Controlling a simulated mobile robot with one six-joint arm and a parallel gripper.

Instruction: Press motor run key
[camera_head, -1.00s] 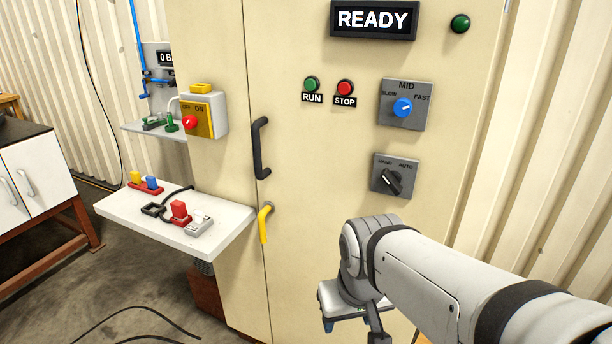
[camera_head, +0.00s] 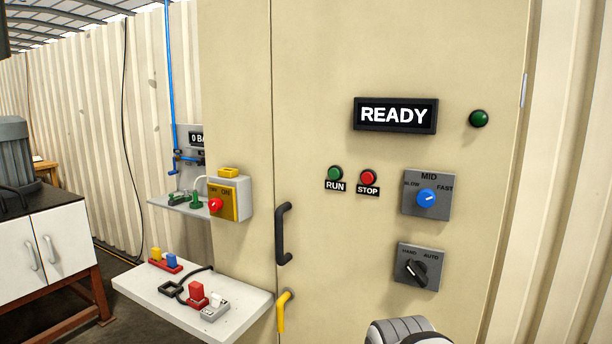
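The green RUN key (camera_head: 335,173) is a round button on the beige cabinet door, with a black RUN label below it. The red STOP button (camera_head: 368,177) sits just to its right. The READY display (camera_head: 395,115) is above them, with a dark green lamp (camera_head: 478,118) at its right. Only a grey and white part of my arm shows at the bottom edge, below the selector switches. My gripper is out of the frame.
A blue speed knob (camera_head: 426,198) on MID and a black HAND/AUTO switch (camera_head: 416,271) are to the right of the buttons. A black door handle (camera_head: 282,234) and a yellow lever (camera_head: 283,309) stick out at the left. A white shelf (camera_head: 240,323) holds small red, yellow and blue items.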

